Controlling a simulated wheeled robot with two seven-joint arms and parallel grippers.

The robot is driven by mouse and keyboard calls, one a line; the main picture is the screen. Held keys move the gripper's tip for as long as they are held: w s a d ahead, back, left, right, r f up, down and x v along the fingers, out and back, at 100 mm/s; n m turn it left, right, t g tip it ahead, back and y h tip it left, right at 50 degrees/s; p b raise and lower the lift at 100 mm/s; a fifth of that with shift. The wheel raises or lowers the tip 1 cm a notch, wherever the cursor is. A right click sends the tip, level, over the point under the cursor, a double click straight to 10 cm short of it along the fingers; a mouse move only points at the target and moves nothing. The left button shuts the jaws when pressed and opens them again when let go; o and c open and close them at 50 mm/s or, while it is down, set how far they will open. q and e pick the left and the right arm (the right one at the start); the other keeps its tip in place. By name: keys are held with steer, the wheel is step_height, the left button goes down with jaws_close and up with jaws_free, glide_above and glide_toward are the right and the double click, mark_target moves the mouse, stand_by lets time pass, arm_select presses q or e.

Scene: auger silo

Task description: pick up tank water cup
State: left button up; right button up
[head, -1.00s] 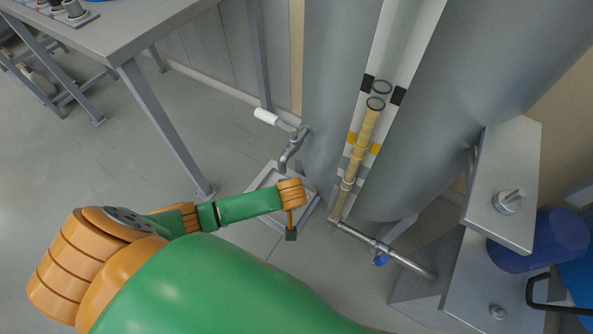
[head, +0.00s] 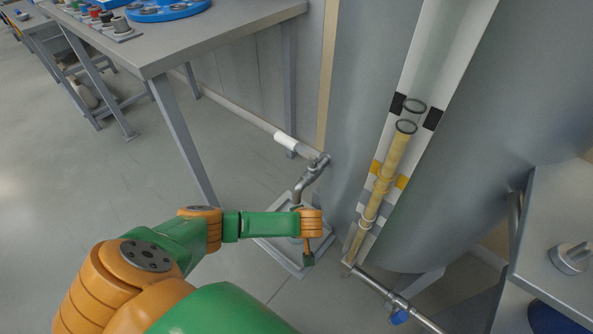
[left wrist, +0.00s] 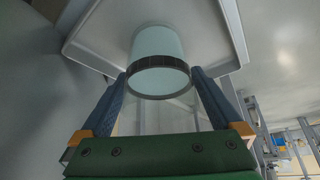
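The cup (left wrist: 158,62) is pale blue-green with a dark band near its end, in the left wrist view. It is between the two fingers of my left gripper (left wrist: 160,80), which are spread, one on each side. I cannot tell whether they touch it. In the head view my left gripper (head: 308,260) is low over the grey square tray (head: 302,271), below the metal tap (head: 312,180) on the tank (head: 350,90). The arm mostly hides the cup there. My right gripper is out of view.
A sight tube (head: 385,180) with yellow filling runs down the tank. A pipe with a blue valve handle (head: 400,317) leaves its foot at the right. A grey table (head: 190,45) stands at the left. The floor between table and tray is clear.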

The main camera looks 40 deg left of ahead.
arm_select(q)
steer(key=c, duration=1.3)
steer(key=shift+d, duration=0.1)
